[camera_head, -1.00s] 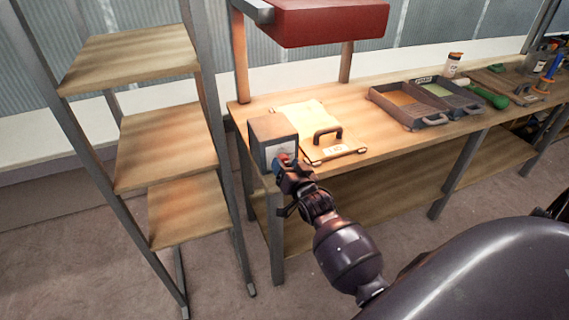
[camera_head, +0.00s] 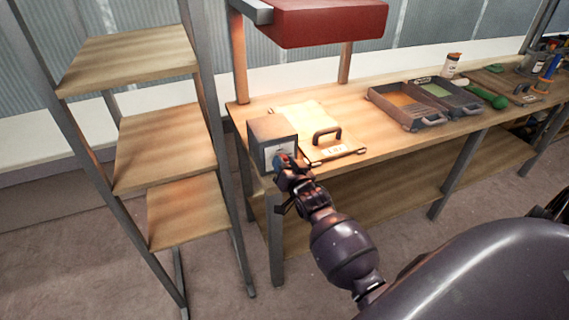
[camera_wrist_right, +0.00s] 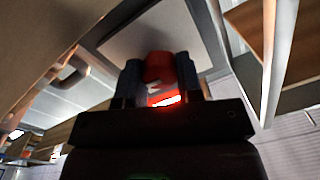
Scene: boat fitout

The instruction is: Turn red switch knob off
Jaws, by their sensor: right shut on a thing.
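The red switch knob (camera_wrist_right: 158,68) shows in the right wrist view between the two fingers of my right gripper (camera_wrist_right: 160,78). The fingers are shut on it, one on each side. The knob sits on the pale front plate of a grey switch box (camera_head: 271,129) at the left end of the workbench. In the head view my right gripper (camera_head: 284,165) is at that box's front face and largely hides the knob. A red glow shows just below the knob in the wrist view. My left gripper is not in view.
A wooden board with a dark handle (camera_head: 326,136) lies right of the box on the workbench (camera_head: 352,107). Two trays (camera_head: 424,123) stand farther right, with a green-handled tool (camera_head: 486,95) beyond. A shelf rack (camera_head: 165,145) stands close on the left. A red hood (camera_head: 328,20) hangs above.

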